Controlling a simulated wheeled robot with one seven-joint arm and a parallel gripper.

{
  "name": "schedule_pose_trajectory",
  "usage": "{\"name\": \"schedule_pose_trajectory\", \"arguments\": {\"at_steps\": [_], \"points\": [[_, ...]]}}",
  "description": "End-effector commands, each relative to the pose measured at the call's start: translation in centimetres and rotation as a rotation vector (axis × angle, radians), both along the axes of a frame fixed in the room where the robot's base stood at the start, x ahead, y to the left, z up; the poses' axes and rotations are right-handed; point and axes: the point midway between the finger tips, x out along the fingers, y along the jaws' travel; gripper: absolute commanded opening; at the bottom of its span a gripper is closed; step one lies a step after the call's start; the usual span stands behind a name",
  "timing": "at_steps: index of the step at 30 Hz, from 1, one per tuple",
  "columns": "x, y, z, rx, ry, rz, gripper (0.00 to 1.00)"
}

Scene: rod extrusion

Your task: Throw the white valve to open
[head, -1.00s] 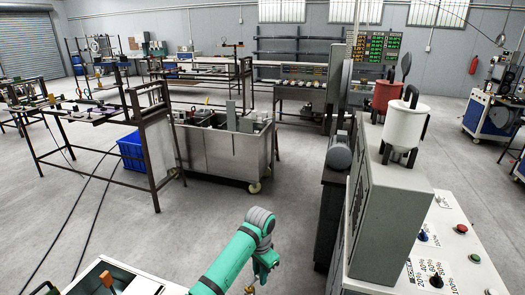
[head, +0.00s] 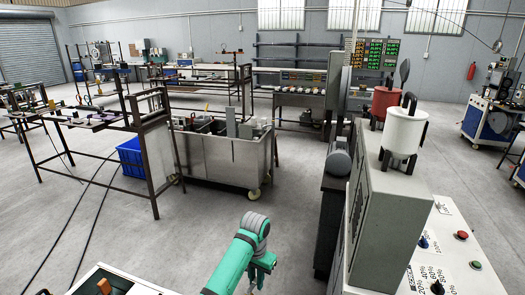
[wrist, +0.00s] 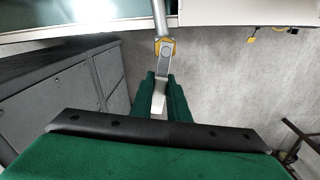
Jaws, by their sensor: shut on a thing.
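The valve shows in the wrist view as a yellow fitting (wrist: 166,47) on a grey pipe, with a whitish lever (wrist: 159,100) running down from it. My gripper (wrist: 161,88) has its green fingers shut around this lever, one finger on each side. The fingers hide part of the lever. In the head view my teal arm reaches down at the bottom middle, and the fingers and the valve cannot be made out clearly there.
A grey control cabinet (head: 398,225) with a white hopper (head: 405,130) stands to the right of my arm. A metal tub on wheels (head: 215,158) is farther back. Grey floor lies clear between them. In the wrist view a grey cabinet (wrist: 70,90) is at the left.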

Motion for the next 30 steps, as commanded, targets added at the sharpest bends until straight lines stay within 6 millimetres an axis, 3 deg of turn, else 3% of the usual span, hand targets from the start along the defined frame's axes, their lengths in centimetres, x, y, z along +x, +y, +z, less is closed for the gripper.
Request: {"name": "schedule_pose_trajectory", "arguments": {"at_steps": [10, 15, 16, 18, 19, 30], "points": [[0.01, 0.34, -0.05, 0.003, 0.003, 0.035, 0.0], [0.17, 0.82, -0.12, 0.001, 0.005, 0.143, 0.0], [0.18, 0.92, -0.11, 0.003, 0.005, 0.153, 0.17], [0.2, 0.93, -0.08, 0.003, 0.004, 0.149, 0.34], [0.21, 0.9, -0.07, 0.003, 0.004, 0.148, 0.37], [0.29, 0.73, 0.46, 0.001, 0.001, 0.144, 0.37]]}}
